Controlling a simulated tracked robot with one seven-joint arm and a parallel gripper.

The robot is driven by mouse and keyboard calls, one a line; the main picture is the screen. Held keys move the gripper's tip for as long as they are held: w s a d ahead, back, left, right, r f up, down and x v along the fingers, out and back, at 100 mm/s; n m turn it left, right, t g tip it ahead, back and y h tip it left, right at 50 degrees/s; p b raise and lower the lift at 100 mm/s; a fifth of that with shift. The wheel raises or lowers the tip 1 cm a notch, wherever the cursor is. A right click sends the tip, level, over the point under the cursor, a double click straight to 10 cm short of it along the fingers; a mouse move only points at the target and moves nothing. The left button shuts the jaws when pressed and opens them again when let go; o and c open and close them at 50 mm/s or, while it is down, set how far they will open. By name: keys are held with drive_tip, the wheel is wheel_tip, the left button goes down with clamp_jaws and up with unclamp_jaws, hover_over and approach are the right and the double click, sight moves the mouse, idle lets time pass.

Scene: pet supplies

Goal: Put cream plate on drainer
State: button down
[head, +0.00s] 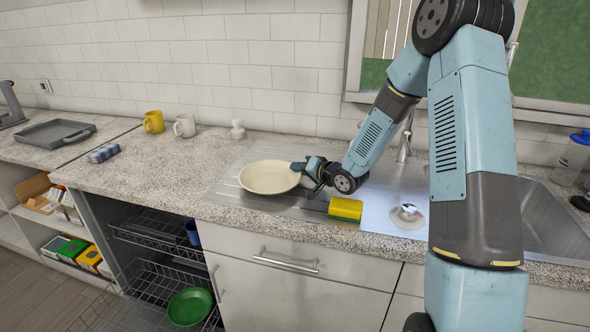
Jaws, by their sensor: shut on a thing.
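The cream plate (268,178) is round and shallow and lies about level over the ridged steel drainer (228,190) at the left of the sink. My gripper (299,168) is at the plate's right rim and is shut on it. The plate hides much of the drainer beneath it. I cannot tell whether the plate's underside touches the steel or is slightly above it.
A yellow-green sponge (345,209) lies just right of the plate. The sink basin (545,225) and tap (405,145) are further right. The counter at left is mostly clear.

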drive_tip(key=c, duration=1.2)
unclamp_jaws()
drive_tip(key=shift+c, duration=0.2)
